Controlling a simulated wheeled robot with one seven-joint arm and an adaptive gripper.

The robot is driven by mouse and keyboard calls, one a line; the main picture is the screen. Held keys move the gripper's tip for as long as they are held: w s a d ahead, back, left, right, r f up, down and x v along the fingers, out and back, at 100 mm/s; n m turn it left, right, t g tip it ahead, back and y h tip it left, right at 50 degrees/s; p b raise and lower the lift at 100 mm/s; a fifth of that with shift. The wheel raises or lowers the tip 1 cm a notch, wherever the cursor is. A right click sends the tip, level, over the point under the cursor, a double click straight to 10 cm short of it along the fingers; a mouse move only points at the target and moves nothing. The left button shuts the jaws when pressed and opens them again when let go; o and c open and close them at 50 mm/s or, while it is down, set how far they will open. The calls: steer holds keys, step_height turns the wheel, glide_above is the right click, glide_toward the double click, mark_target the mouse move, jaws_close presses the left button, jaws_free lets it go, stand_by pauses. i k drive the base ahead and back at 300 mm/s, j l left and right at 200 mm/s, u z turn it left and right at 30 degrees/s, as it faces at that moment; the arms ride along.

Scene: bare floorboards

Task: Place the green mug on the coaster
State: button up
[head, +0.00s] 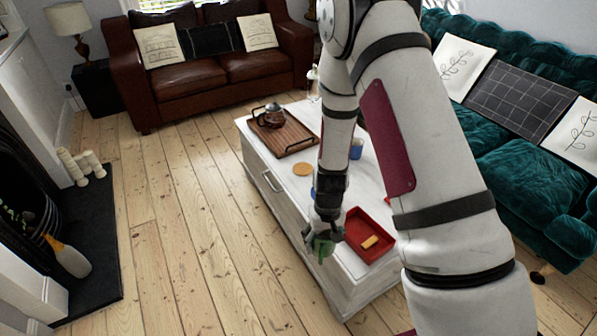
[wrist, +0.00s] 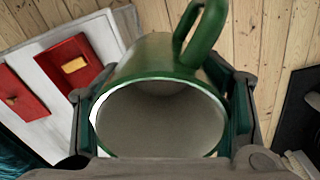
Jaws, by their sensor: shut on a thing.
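The green mug (head: 320,249) is held in my gripper (head: 326,232) off the near left edge of the white table, above the floor. In the wrist view the mug (wrist: 150,72) fills the middle, its pale inside facing the camera and its handle at the top. The fingers of my gripper (wrist: 162,105) are shut on it from both sides. The coaster appears to be the round tan disc (head: 303,169) lying flat and bare on the white table, well beyond my gripper.
On the white table (head: 346,186) are a wooden tray (head: 297,136) with a glass teapot (head: 272,116), a blue cup (head: 356,149) and a red tray (head: 351,247) with a yellow block (head: 370,242). Something blue is partly hidden behind my arm. Open floor (head: 190,230) lies left of the table.

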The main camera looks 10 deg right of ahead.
mark_target(301, 166)
steer(key=i+j+z, duration=0.1)
steer(key=j, duration=0.25)
steer(key=i+j+z, duration=0.15)
steer(key=j, duration=0.2)
steer(key=i+j+z, duration=0.1)
steer(key=j, duration=0.25)
steer(key=i+j+z, duration=0.15)
steer(key=j, duration=0.25)
steer(key=i+j+z, duration=0.1)
steer(key=i+j, duration=0.5)
steer(key=i+j+z, duration=0.15)
steer(key=i+j, duration=0.4)
steer(key=j, duration=0.25)
